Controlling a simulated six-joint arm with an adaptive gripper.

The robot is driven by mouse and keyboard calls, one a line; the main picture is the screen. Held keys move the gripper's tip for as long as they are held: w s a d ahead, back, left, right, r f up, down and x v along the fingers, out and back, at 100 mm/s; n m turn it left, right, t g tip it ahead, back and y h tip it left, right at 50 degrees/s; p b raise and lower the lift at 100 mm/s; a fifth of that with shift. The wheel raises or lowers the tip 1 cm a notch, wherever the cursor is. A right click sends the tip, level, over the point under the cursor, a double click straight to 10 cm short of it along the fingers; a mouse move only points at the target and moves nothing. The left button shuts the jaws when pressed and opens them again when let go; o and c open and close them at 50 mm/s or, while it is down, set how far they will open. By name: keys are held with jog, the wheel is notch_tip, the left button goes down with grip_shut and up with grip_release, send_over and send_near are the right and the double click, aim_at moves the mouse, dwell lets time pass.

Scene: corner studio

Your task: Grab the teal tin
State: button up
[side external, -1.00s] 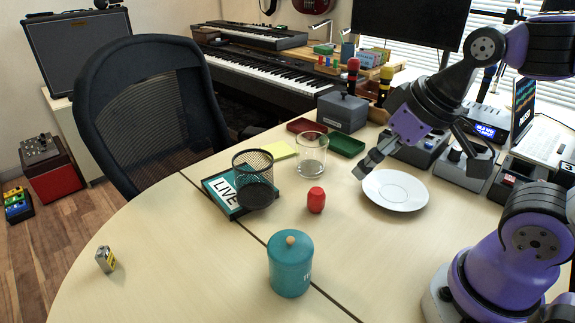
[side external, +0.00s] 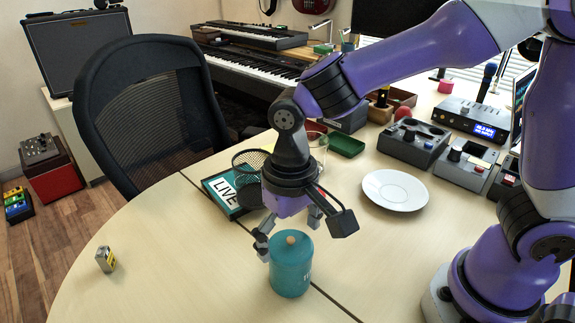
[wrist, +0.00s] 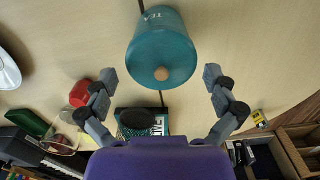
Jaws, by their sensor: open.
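The teal tin (side external: 291,273) stands upright on the table, with a lid and a round wooden knob. My gripper (side external: 290,232) points down just above and behind it in the side view, its fingers apart. In the wrist view the teal tin (wrist: 161,50) lies ahead of the open fingers of my gripper (wrist: 158,78), with its knob near the line between the fingertips. Lettering shows on its side. Nothing is between the fingers that I can tell is held.
A red object (wrist: 80,93) is near the left finger in the wrist view.

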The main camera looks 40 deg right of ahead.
notch_tip(320, 180, down, 5)
jog(key=shift+a+f, duration=0.1)
jog(key=shift+f, duration=0.1)
jog(key=c, duration=1)
jog(key=shift+r, duration=0.1)
